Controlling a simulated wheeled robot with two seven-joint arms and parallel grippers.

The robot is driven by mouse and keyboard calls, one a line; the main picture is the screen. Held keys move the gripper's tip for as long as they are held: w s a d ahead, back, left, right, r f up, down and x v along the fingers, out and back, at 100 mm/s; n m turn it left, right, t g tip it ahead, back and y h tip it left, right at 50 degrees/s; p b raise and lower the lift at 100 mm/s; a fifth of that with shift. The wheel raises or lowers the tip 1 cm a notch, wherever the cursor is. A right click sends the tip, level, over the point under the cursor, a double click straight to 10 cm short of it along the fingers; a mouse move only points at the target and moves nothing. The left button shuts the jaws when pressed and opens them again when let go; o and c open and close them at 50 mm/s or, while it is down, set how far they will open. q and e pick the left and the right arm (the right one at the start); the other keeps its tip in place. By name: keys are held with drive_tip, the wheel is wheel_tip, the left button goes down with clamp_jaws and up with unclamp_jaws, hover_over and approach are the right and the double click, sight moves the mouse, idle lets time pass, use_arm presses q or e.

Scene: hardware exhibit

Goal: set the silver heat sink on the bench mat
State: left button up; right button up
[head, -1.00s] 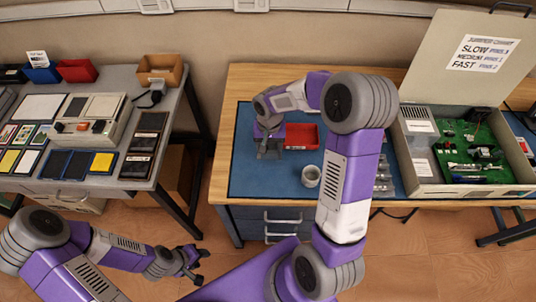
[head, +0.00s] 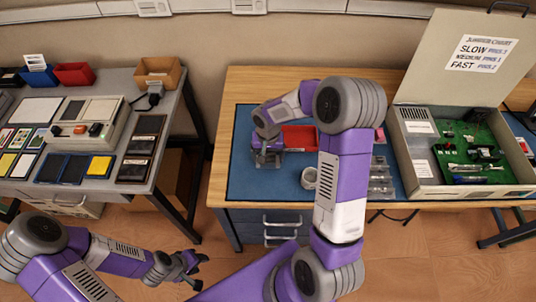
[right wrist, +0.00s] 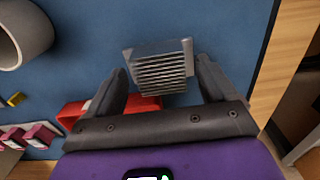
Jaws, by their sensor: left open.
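The silver heat sink (right wrist: 160,67) is a finned metal block between the fingertips of my right gripper (right wrist: 162,62) in the right wrist view. The fingers lie close along its two sides and appear shut on it. In the head view the heat sink (head: 268,158) shows under my right gripper (head: 267,150), low over the left part of the blue bench mat (head: 242,180). I cannot tell whether it touches the mat. My left gripper (head: 190,268) is open and empty, over the floor in front of the benches.
A red tray (head: 298,136) and a grey ring-shaped cup (head: 309,178) stand on the mat close to the right gripper. An open case with a green board (head: 465,150) is at the right. A grey table (head: 120,185) with several items is at the left.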

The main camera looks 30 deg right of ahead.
drive_tip(key=shift+r, duration=0.2)
wheel_tip(320, 180, up, 12)
drive_tip(key=p, duration=0.2)
drive_tip(key=shift+p, duration=0.35)
drive_tip(key=shift+s+f, duration=0.1)
